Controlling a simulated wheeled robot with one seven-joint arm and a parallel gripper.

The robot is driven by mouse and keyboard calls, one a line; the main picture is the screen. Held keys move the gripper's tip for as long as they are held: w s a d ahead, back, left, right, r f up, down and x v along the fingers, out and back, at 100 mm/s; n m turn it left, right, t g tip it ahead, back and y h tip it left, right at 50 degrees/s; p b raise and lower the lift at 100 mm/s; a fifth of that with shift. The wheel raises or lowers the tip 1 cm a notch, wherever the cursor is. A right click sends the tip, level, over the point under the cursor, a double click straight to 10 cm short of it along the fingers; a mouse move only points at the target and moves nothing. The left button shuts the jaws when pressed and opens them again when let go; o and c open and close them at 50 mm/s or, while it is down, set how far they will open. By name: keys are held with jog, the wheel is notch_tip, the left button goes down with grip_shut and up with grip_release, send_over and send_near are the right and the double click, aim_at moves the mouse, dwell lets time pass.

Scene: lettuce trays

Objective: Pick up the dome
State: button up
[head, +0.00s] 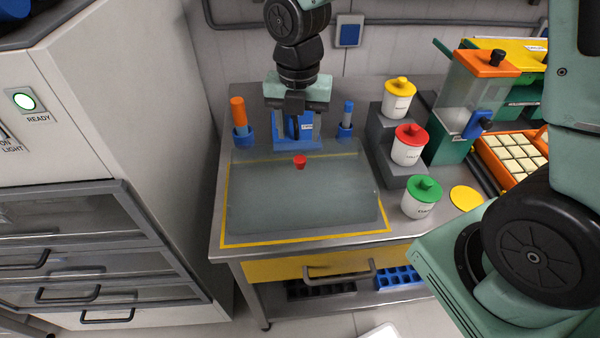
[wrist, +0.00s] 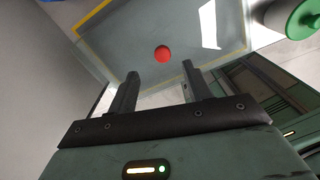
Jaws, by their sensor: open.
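The dome (head: 305,195) is a wide, low, clear cover on the yellow-outlined steel table, with a red knob (head: 300,161) on top. In the wrist view the red knob (wrist: 162,54) shows just beyond my fingertips, and the clear dome (wrist: 130,40) spreads around it. My gripper (head: 298,110) hangs above the knob in the head view. My gripper (wrist: 160,69) is open and empty, its two dark fingers apart with the knob in line with the gap. No contact shows. The fingers are hard to make out in the head view.
White jars with yellow (head: 399,86), red (head: 410,134) and green (head: 425,188) lids stand right of the dome. Blue holders with an orange-handled (head: 238,112) and a blue-handled tool (head: 346,113) stand behind it. A white cabinet (head: 90,110) is at left.

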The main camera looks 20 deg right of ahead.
aim_at(300, 158)
jog(key=shift+s+d+f+p, duration=0.1)
jog(key=shift+f+p, duration=0.15)
jog(key=shift+f, duration=1.7)
jog(key=shift+s+f+p, duration=0.1)
jog(key=shift+f+p, duration=0.15)
jog(key=shift+f, duration=1.65)
grip_shut()
